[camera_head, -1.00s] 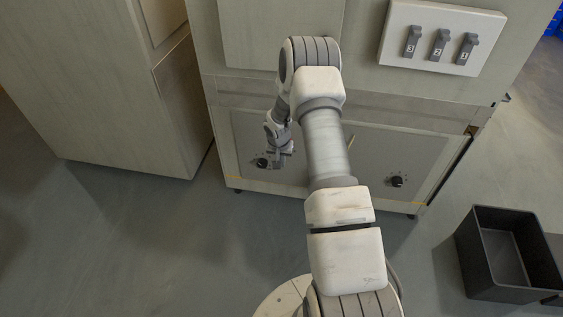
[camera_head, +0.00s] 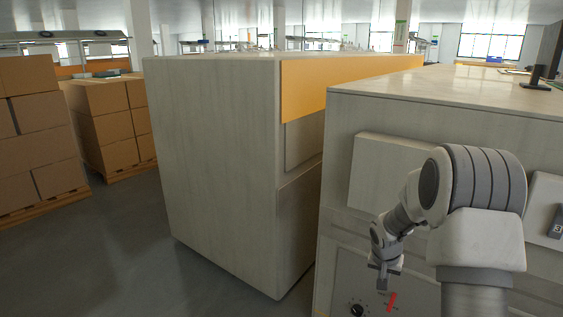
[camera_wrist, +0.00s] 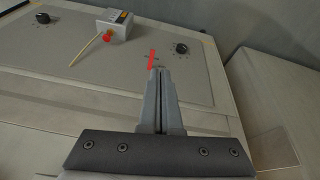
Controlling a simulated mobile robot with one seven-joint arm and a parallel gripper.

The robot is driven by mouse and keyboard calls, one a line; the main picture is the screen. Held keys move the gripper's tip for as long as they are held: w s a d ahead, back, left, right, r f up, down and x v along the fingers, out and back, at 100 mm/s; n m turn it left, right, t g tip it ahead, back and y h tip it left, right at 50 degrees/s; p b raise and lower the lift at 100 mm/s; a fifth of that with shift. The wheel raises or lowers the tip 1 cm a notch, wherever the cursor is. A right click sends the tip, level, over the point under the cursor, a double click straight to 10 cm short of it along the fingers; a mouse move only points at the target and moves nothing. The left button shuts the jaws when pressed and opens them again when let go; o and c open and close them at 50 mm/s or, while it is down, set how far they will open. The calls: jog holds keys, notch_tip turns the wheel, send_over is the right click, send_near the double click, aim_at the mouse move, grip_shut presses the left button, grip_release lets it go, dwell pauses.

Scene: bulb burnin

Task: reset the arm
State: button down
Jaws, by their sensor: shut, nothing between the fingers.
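My gripper (camera_head: 383,280) hangs in front of the lower panel of the pale cabinet (camera_head: 440,112) at the right of the head view. In the wrist view its two fingers (camera_wrist: 160,72) are together with nothing between them. A short red bar (camera_wrist: 152,59) shows just beyond the fingertips; it also shows in the head view (camera_head: 391,301). Whether the fingers touch it I cannot tell. A black knob (camera_wrist: 181,48) is beside it, also in the head view (camera_head: 357,310). My arm is bent, its elbow at the right of the head view.
In the wrist view a small grey box (camera_wrist: 116,24) with a red part and a thin stick sits near a second knob (camera_wrist: 43,18). Another cabinet (camera_head: 215,170) stands left, with stacked cartons (camera_head: 105,115) beyond. A switch panel (camera_head: 543,205) is at the right edge.

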jog(key=s+a+r+n+t, duration=0.1)
jog(key=s+a+r, duration=0.2)
jog(key=s+r, duration=0.5)
jog(key=s+a+r+n, duration=0.1)
jog(key=s+a+r, duration=0.3)
jog(key=r, duration=0.7)
jog(key=s+a+r+n+t+y, duration=0.1)
jog(key=s+a+r+n, duration=0.2)
jog(key=s, duration=0.7)
jog(key=s+a+r+y, duration=0.1)
jog(key=s+a+r, duration=0.25)
jog(key=s, duration=0.55)
notch_tip(320, 180, up, 21)
jog(key=p, duration=2.2)
jog(key=shift+s+a+r+n, duration=0.2)
jog(key=shift+s+a+n, duration=0.1)
jog(key=shift+a, duration=0.15)
